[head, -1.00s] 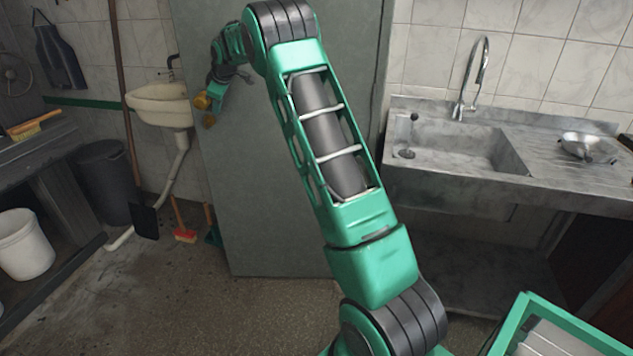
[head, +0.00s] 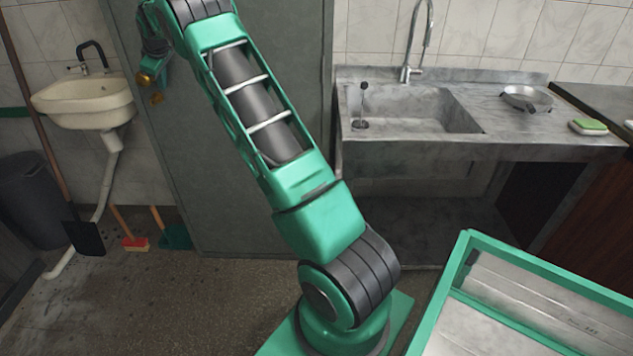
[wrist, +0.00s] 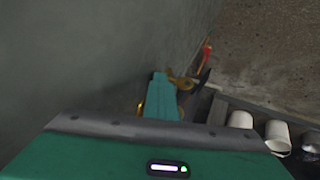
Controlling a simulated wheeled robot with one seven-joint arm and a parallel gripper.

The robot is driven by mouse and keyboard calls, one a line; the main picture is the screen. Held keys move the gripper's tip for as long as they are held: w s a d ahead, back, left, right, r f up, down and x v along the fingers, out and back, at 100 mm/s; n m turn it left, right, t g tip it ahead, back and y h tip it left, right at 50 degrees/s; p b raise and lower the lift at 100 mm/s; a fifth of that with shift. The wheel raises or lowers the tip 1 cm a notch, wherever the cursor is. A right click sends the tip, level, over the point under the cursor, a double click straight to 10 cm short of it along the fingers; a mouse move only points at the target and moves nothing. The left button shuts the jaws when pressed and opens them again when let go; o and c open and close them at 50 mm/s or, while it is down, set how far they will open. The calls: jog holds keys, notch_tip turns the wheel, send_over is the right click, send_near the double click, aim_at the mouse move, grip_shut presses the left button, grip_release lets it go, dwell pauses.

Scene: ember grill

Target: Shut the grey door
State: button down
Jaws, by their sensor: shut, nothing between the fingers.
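The grey door (head: 225,190) is a tall, plain panel between the wall basin and the metal sink in the head view. My arm crosses in front of it. A narrow dark line runs down its right side; I cannot tell how far it stands open. My gripper (head: 152,88), with yellowish tips, is at the door's upper left, near its left edge. In the wrist view a grey surface, apparently the door (wrist: 75,60), fills the left, and my gripper (wrist: 176,84) is close beside it. The fingers are shut and empty. Whether they touch the door is unclear.
The wall basin (head: 85,103) is left of the door, with a red brush (head: 135,243) and a dark bin (head: 35,200) below. The metal sink (head: 410,110) is at right. A green-framed crate (head: 455,265) is at the front right. Floor before the door is clear.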

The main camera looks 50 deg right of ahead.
jog(key=shift+w+d+r, duration=0.15)
jog(key=shift+d+r, duration=0.35)
jog(key=shift+d, duration=0.35)
jog(key=a+f, duration=0.2)
jog(key=a, duration=0.2)
jog(key=s+f+v, duration=0.1)
jog(key=v, duration=1.1)
jog(key=shift+s+a, duration=0.2)
jog(key=shift+s, duration=0.1)
jog(key=s+d+f+m+g, duration=0.1)
jog(key=s+m+g, duration=0.15)
jog(key=s, duration=1.15)
jog(key=s+d+f+m+g, duration=0.1)
jog(key=s+m, duration=0.3)
jog(key=s, duration=1)
jog(key=s+a+f+m+g, duration=0.1)
jog(key=s+a+f, duration=0.1)
jog(key=s, duration=0.9)
jog(key=s+a+f+m+g+y, duration=0.1)
jog(key=s+f, duration=0.4)
jog(key=s, duration=0.6)
jog(key=s+a+f+m+g+y, duration=0.1)
jog(key=s+a+f+m, duration=0.2)
jog(key=s, duration=0.8)
jog(key=shift+a+f, duration=0.2)
jog(key=shift+a, duration=0.55)
